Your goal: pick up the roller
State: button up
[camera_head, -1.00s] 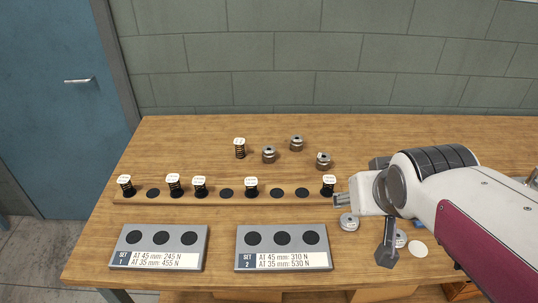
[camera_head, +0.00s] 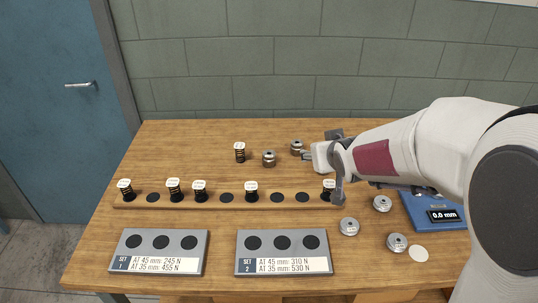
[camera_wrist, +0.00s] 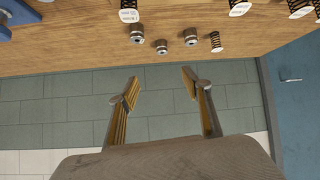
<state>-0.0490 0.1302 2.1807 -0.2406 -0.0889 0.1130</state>
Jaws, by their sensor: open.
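No part is marked as the roller. The likeliest are short metal cylinders with brownish lower bodies at the back of the table. One cylinder (camera_head: 269,158) stands clear to the left, and a second cylinder (camera_head: 297,148) is just beyond my gripper (camera_head: 307,155). The wrist view also shows the second cylinder (camera_wrist: 161,46) and the left one (camera_wrist: 190,38). My gripper is open and empty, its fingers spread in the wrist view (camera_wrist: 160,77).
A wooden rack (camera_head: 215,202) with several labelled springs lies in front. Two grey set trays (camera_head: 220,266) are at the front. Silver discs (camera_head: 349,227) and a blue gauge (camera_head: 420,214) are at right.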

jog(key=w+a+f+n+t+y, duration=0.1)
jog(key=w+a+f+y, duration=0.1)
jog(key=w+a+f, duration=0.35)
jog(key=n+y, duration=0.1)
jog(key=y, duration=0.1)
send_near(271, 156)
jog(key=shift+w+t, duration=0.25)
jog(key=shift+t, duration=0.15)
jog(key=shift+w+a+f, duration=0.25)
jog(key=shift+a+f, duration=0.15)
jog(key=shift+f, duration=0.15)
jog(key=shift+x, duration=1.25)
jog(key=shift+w, duration=0.15)
jog(key=shift+x, duration=2.5)
jog(key=shift+f, duration=0.1)
jog(key=shift+c, duration=0.5)
